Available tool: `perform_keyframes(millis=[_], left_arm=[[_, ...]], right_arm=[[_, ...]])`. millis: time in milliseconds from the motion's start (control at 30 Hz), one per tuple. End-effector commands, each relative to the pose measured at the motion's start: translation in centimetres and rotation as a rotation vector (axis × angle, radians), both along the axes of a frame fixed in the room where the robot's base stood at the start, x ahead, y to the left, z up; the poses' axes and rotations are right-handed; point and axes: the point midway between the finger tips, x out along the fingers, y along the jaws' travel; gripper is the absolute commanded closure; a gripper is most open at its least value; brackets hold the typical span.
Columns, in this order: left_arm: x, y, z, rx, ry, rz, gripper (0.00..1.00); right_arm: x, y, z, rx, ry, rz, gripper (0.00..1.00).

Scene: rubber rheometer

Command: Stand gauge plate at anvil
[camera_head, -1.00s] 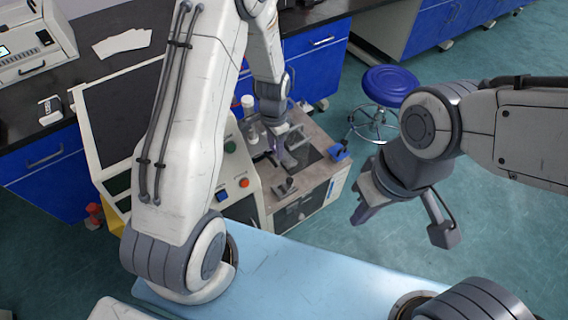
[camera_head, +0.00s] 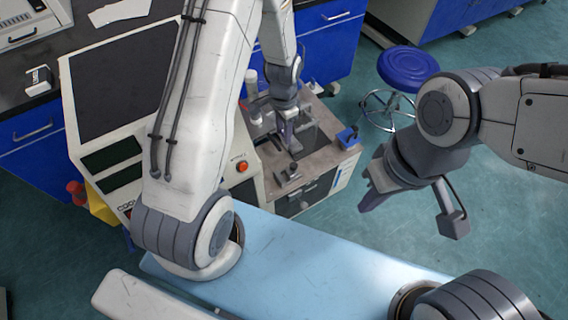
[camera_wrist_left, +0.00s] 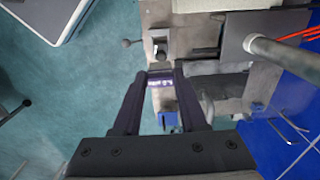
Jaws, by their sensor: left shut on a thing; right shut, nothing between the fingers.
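My left gripper (camera_head: 291,148) points down over the grey-brown top of the small bench unit (camera_head: 325,160) beside the rheometer console. In the left wrist view its two dark fingers (camera_wrist_left: 161,78) close in at the tips on a small thin piece, probably the gauge plate. The fingers hide most of it, so I cannot tell its tilt or whether it touches the surface. A small grey fixture with a dark knob (camera_wrist_left: 160,46) lies just beyond the fingertips; I cannot tell whether it is the anvil. My right gripper (camera_head: 368,203) is shut and empty, off to the right above the floor.
The console (camera_head: 105,155) with a dark screen and an orange button stands left of the unit. A small blue item (camera_head: 347,137) sits at the unit's right edge. A blue stool (camera_head: 408,68) stands behind. A light-blue surface (camera_head: 300,265) lies in front.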

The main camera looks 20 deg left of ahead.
Motion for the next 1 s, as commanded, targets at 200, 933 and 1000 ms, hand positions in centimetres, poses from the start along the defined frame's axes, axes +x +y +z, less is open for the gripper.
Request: perform_keyframes(millis=[200,933,1000], left_arm=[[0.0,-0.1,-6.0,0.000,0.000,-0.002,0.98],[0.1,-0.1,-14.9,0.000,0.000,-0.002,0.98],[0.1,-0.1,-14.9,0.000,0.000,-0.002,0.98]], right_arm=[[0.0,0.0,-6.0,0.000,0.000,0.000,1.00],[0.0,0.0,-14.9,0.000,0.000,0.000,1.00],[0.0,0.0,-14.9,0.000,0.000,0.000,1.00]])
